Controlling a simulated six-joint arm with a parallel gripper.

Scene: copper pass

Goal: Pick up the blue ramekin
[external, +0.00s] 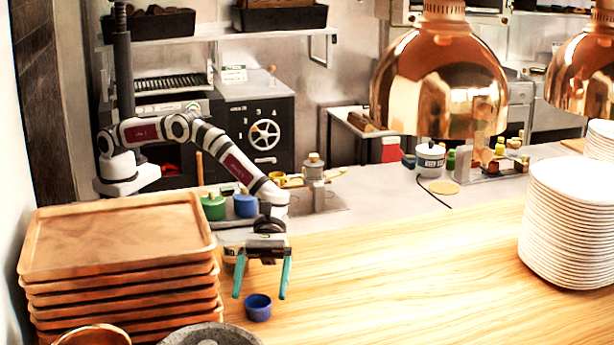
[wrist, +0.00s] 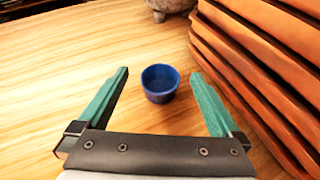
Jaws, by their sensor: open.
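The blue ramekin (external: 258,308) stands upright on the wooden counter, just right of the tray stack in the external view. In the wrist view my gripper (wrist: 160,72) is open and empty.
A stack of wooden trays (external: 120,235) stands close on the left; it rises beside my right finger in the wrist view. A grey stone bowl (external: 210,335) is near the ramekin. White plates (external: 565,225) are stacked at right. The middle counter (external: 420,260) is clear.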

